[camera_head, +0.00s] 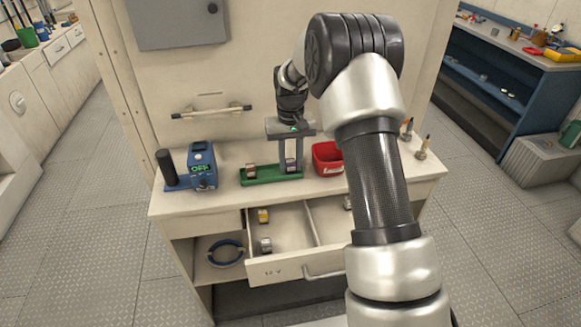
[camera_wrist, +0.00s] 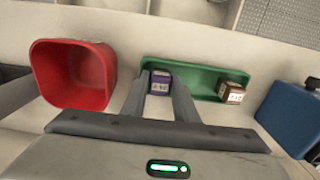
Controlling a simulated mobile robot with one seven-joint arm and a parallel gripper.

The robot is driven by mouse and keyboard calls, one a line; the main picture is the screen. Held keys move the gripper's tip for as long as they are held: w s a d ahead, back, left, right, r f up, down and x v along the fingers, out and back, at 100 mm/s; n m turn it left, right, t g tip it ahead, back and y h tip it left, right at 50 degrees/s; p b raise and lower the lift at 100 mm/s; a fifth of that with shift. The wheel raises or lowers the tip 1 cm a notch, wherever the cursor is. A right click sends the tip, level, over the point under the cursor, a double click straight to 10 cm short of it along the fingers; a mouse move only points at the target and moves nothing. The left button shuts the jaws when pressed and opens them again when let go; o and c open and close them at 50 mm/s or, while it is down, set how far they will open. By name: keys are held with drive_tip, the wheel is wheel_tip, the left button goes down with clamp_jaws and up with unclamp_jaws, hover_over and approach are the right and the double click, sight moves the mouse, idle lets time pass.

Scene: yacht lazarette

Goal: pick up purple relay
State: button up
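The purple relay (camera_wrist: 160,84) is a small block with a pale label. It is at the left end of the green tray (camera_wrist: 197,76) in the wrist view. In the head view the relay (camera_head: 291,165) shows at the right end of the tray (camera_head: 268,177). My gripper (camera_wrist: 161,80) points down over it, one finger on each side. The fingers look very close to its sides; I cannot tell whether they press on it. My gripper also shows in the head view (camera_head: 291,166). The relay's lower part is partly hidden by the fingers in the wrist view.
A brown relay (camera_wrist: 232,91) stands on the same tray. A red bin (camera_head: 327,159) is close to the right of my gripper in the head view. A blue device reading OFF (camera_head: 202,167) stands left. An open drawer (camera_head: 283,266) below holds small parts.

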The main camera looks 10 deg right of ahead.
drive_tip(key=shift+f, duration=0.25)
clamp_jaws()
drive_tip(key=shift+r, duration=0.1)
